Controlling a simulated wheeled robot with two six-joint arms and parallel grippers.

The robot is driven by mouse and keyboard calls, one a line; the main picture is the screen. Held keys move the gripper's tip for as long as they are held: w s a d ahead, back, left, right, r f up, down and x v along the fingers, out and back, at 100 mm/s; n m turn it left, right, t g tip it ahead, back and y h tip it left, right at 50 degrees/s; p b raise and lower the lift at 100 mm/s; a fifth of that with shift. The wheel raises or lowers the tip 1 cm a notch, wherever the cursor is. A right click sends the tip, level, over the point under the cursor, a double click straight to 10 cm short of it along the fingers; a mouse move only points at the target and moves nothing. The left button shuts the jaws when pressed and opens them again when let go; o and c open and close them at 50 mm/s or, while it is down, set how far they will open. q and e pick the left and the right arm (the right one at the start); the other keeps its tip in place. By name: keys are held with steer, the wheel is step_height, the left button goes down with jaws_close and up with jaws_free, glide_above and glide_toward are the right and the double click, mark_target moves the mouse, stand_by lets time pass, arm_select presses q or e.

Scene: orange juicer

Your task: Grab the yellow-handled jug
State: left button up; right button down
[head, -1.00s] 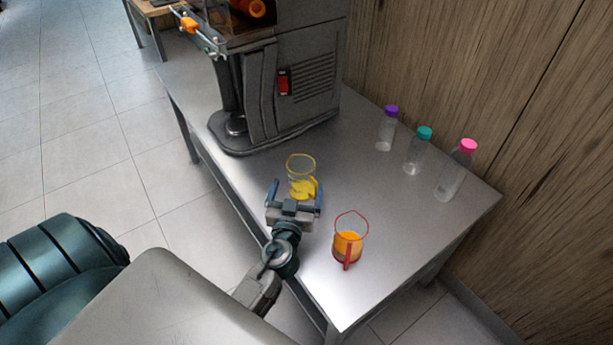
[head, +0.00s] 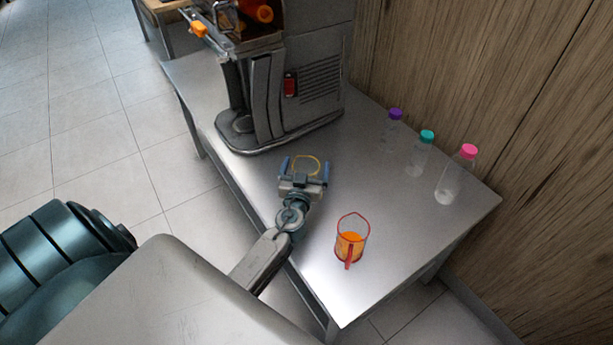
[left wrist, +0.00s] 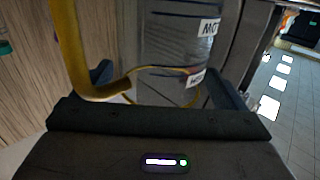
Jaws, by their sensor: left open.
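The yellow-handled jug (head: 307,161) stands on the metal table, mostly hidden behind my left gripper in the head view; its yellow rim shows above the gripper. My left gripper (head: 306,168) is open, with its two fingers at either side of the jug. In the left wrist view the yellow handle (left wrist: 67,50) rises close in front, at the left, between the fingers. The jug's clear body and thin yellow rim (left wrist: 165,69) show behind it. I cannot tell whether the fingers touch the handle. My right gripper is in neither view.
A red-handled jug with orange juice (head: 350,240) stands to the right, near the table's front edge. The grey juicer (head: 290,85) stands behind the gripper. Several bottles line the wall side: purple-capped (head: 392,128), teal-capped (head: 419,155), pink-capped (head: 456,177). The table (head: 400,225) is bare between.

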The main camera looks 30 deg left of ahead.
arm_select(q)
steer(key=shift+w+a, duration=0.1)
steer(key=shift+w, duration=0.05)
steer(key=c, duration=1.4)
